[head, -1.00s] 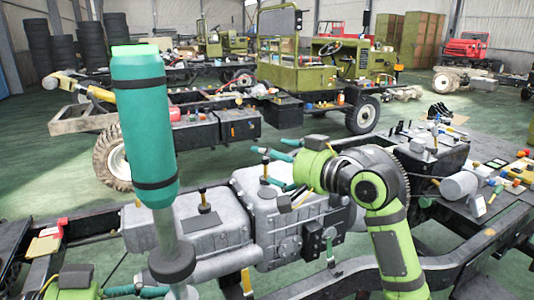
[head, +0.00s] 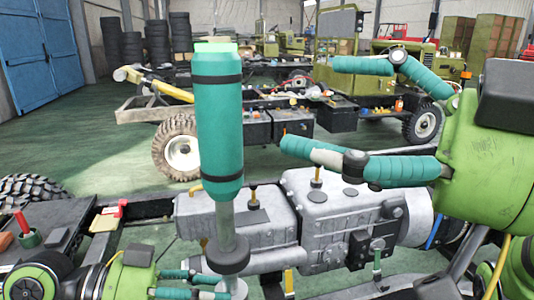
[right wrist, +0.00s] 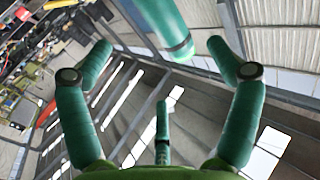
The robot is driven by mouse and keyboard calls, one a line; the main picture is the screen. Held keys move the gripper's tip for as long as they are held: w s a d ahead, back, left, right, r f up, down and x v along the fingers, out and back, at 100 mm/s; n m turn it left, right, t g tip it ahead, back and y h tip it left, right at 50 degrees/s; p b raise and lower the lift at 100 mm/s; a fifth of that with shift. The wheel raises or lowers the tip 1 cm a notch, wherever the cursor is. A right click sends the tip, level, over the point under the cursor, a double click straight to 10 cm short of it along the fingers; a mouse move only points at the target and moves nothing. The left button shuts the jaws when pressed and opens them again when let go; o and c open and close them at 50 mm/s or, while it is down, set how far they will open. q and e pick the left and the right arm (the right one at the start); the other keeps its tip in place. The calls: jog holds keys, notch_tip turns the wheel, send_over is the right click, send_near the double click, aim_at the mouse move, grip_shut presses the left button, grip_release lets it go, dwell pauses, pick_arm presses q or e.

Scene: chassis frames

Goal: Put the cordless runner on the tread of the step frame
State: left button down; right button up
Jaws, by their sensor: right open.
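My right gripper (head: 312,105) is large at the right of the head view. Its teal fingers are spread wide and point left, with nothing held. In the right wrist view its fingers (right wrist: 158,48) are also apart and empty, with roof beams behind them. My left gripper (head: 212,287) is low at the left of the head view, partly cut off by the bottom edge.
A grey gearbox (head: 325,225) with yellow-handled tools sits in the dark chassis frame before me. Another vehicle chassis with a wheel (head: 181,148) stands behind. Green floor (head: 100,150) is open between.

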aim_at(241, 108)
pick_arm(q)
jog(key=shift+r, duration=0.1)
pick_arm(e)
jog(key=x, duration=1.2)
jog(key=shift+s, duration=0.1)
jog(key=c, duration=1.8)
pick_arm(q)
jog(key=c, duration=0.5)
grip_release()
pick_arm(e)
jog(key=shift+r, duration=0.1)
pick_arm(q)
jog(key=shift+a, duration=0.1)
